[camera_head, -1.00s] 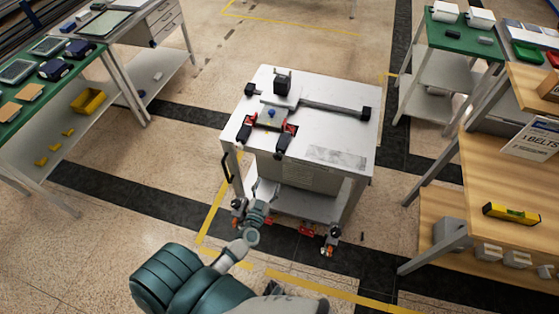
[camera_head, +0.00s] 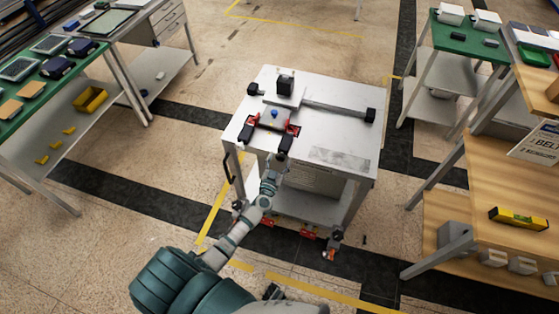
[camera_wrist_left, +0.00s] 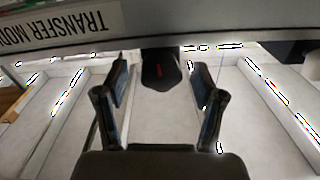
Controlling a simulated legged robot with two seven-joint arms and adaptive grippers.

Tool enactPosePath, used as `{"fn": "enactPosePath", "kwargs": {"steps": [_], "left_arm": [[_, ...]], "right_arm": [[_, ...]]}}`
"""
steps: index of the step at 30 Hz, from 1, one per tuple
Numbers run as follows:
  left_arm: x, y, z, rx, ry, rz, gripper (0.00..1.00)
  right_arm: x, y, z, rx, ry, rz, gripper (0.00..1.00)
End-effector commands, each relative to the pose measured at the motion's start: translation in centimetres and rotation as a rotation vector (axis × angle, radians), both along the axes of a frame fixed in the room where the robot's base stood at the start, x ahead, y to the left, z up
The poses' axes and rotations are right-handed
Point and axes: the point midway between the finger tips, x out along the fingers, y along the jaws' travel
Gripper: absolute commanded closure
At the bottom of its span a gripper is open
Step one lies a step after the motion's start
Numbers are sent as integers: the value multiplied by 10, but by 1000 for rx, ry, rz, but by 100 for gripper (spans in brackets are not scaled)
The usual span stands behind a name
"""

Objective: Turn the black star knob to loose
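A black part with a small red mark (camera_wrist_left: 161,70), apparently the star knob, shows in the left wrist view at the edge of the cart, between my open left fingers (camera_wrist_left: 160,88). Gaps show on both sides, so the fingers look apart from it. In the head view my left gripper (camera_head: 273,168) is at the cart's front edge, just below a black part (camera_head: 285,144) that is likely the same knob. Its star shape and turn position cannot be made out. A similar black part (camera_head: 246,132) sits further left. My right gripper is not in view.
The white cart (camera_head: 340,135) carries a red-and-grey fixture (camera_head: 272,120) with a blue knob and a dark bar (camera_head: 335,109). A black handle (camera_head: 227,166) is on its left side. Workbenches stand left and right, with open floor between.

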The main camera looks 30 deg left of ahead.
Motion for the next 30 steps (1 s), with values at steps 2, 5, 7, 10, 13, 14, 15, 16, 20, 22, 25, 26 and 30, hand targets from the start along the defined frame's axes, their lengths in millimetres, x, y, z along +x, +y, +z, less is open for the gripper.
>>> {"fn": "enactPosePath", "kwargs": {"steps": [2,5,7,10,13,14,15,16,20,22,25,26,30], "left_arm": [[0,0,0,0,0,0,51],[0,0,0,0,0,0,76],[0,0,0,0,0,0,91],[0,0,0,-1,0,0,91],[0,0,0,-8,-1,0,91],[0,0,0,-12,-2,0,91],[0,0,0,-21,-4,1,91],[0,0,0,-29,-6,1,91],[0,0,0,-81,-19,1,91],[0,1,0,-122,-28,2,91],[0,1,0,-195,-45,1,91],[0,1,0,-219,-51,1,91],[-1,1,0,-344,-81,1,91]], "right_arm": [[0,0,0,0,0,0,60],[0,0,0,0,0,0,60],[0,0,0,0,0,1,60],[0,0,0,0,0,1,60],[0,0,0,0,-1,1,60],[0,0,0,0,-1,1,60],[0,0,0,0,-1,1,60],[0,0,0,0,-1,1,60],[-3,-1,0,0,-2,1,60],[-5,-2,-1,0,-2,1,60],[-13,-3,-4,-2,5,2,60],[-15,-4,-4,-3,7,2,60],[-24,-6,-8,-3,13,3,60]]}}
